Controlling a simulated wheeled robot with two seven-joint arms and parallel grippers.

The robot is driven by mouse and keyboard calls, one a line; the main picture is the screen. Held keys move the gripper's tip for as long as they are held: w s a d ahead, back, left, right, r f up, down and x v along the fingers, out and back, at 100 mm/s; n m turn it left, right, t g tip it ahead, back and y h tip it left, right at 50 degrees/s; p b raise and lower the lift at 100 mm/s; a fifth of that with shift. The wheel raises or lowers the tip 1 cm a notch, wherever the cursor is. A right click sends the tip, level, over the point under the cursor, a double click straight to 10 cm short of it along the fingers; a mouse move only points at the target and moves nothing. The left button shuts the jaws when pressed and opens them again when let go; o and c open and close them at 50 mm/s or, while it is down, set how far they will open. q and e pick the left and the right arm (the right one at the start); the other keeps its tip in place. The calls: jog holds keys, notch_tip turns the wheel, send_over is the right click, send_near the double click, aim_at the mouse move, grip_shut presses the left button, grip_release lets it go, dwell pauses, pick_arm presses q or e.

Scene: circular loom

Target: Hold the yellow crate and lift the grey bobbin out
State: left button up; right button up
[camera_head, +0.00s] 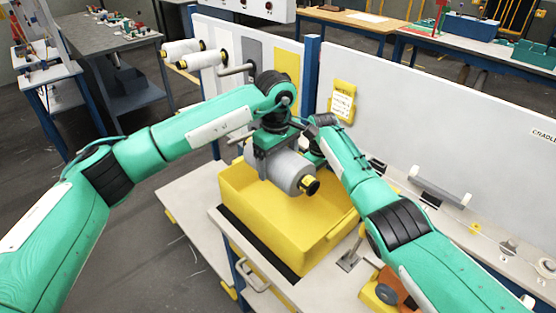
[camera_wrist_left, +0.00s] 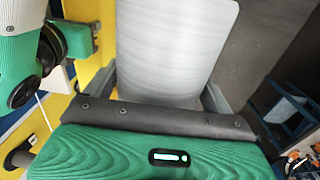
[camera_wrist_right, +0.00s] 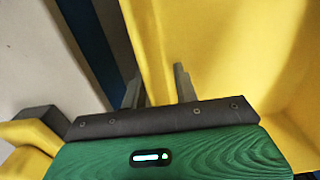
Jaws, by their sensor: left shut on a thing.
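The yellow crate (camera_head: 275,235) stands on the bench. The grey bobbin (camera_head: 283,172) has a dark end with a yellow core and lies tilted over the crate's far part. My left gripper (camera_head: 270,145) is shut on the bobbin from above; the left wrist view shows the bobbin's pale barrel (camera_wrist_left: 175,50) between the fingers. My right gripper (camera_wrist_right: 157,90) is at the crate's wall, its two fingers apart with yellow wall (camera_wrist_right: 160,40) between them. Whether they press on it I cannot tell. In the head view the right fingers are hidden behind the bobbin and arm.
A white panel (camera_head: 440,110) with a yellow label holder (camera_head: 342,100) stands behind the crate. Pale bobbins on pegs (camera_head: 200,60) stick out at the back left. A grey cradle bar (camera_head: 440,187) and small fittings are on the bench at right.

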notch_tip(320, 180, up, 12)
jog(key=shift+f, duration=0.1)
dwell(0.5)
